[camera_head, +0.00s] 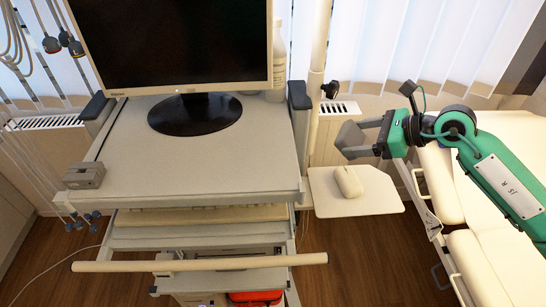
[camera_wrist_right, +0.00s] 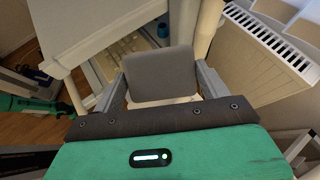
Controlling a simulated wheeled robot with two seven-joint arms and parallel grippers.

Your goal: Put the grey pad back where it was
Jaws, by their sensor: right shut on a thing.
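My right gripper (camera_head: 352,143) is shut on the grey pad (camera_wrist_right: 160,70), a flat square block. In the right wrist view the pad sits between the two fingers of the gripper (camera_wrist_right: 158,85). In the head view the gripper is just above and behind the small white side shelf (camera_head: 378,195), right of the cart, and the pad (camera_head: 349,134) shows only as a small dark grey shape there. The pad appears apart from the shelf. My left gripper is not seen.
A pale computer mouse (camera_head: 347,181) lies on the side shelf. A white pole (camera_head: 317,90) stands left of the gripper; a cream couch (camera_head: 480,250) is at right.

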